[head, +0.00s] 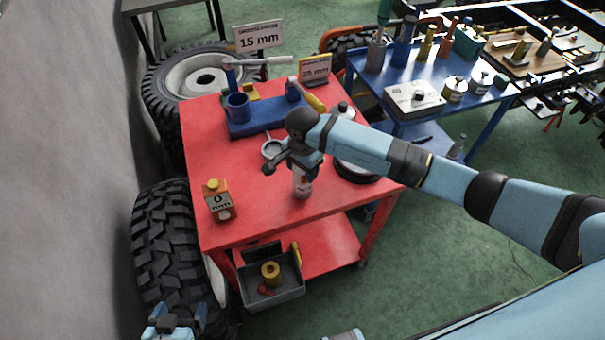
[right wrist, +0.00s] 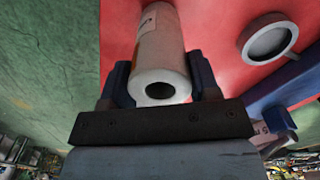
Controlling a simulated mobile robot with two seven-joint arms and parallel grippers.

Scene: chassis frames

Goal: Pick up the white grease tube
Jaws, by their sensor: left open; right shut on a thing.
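The white grease tube (head: 302,187) is upright at the front of the red cart's top (head: 262,215). My right gripper (head: 303,167) comes down over it from above and is shut on its upper part. In the right wrist view the tube (right wrist: 160,52) sits between the two blue fingers (right wrist: 160,82), its round open end toward the camera. I cannot tell whether its far end touches the cart top. My left gripper (head: 174,322) is open and empty at the bottom left of the head view, low beside the tyre.
A round dark-rimmed thing (head: 358,173) is at the right. A grey bin (head: 272,292) sits on the lower shelf; a tyre (head: 165,250) stands left.

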